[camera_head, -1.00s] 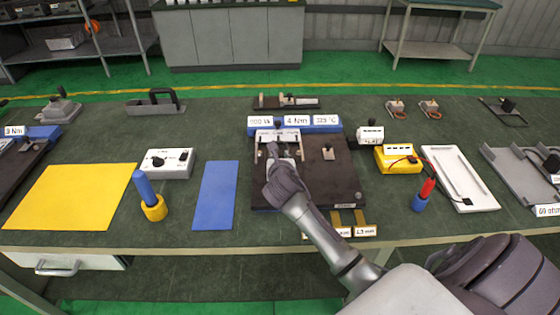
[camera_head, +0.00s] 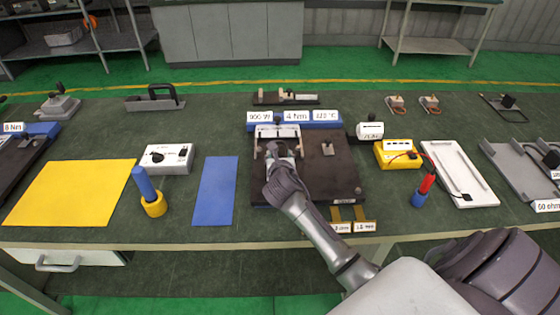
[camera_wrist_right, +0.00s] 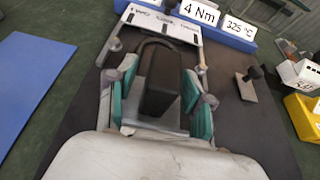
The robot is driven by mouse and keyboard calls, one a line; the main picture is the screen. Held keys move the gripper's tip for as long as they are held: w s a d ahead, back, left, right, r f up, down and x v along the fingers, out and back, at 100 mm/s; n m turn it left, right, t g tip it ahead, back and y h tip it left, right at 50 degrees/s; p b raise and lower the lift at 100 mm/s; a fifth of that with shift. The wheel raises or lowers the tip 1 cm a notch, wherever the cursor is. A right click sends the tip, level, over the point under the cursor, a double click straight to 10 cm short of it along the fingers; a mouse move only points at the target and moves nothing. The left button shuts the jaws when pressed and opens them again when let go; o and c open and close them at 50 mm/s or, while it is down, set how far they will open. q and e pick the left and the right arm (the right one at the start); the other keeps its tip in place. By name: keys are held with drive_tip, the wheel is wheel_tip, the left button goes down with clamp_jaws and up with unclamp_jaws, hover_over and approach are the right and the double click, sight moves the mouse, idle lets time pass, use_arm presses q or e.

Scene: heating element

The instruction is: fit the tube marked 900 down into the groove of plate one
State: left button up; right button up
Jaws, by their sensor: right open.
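A dark plate (camera_head: 335,178) lies mid-table under a blue bar with a "900 W" label (camera_head: 262,117). I cannot read which plate is plate one. My right gripper (camera_head: 278,150) is over the left part of this plate. In the right wrist view my gripper (camera_wrist_right: 160,88) is open, its teal pads on either side of a black block (camera_wrist_right: 164,82) with a dark curved loop (camera_wrist_right: 155,45). Whether the pads touch it is unclear. This may be the tube; no 900 mark shows on it. No groove is clearly visible. My left gripper is out of view.
A small metal knob (camera_head: 328,148) stands on the plate right of my gripper. A blue mat (camera_head: 215,195) lies to its left. A yellow box (camera_head: 398,156) and a white tray (camera_head: 462,182) are to its right. A blue handle stands in a yellow holder (camera_head: 154,206).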

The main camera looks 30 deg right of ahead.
drive_tip(key=v, duration=1.2)
drive_tip(key=shift+f, duration=0.1)
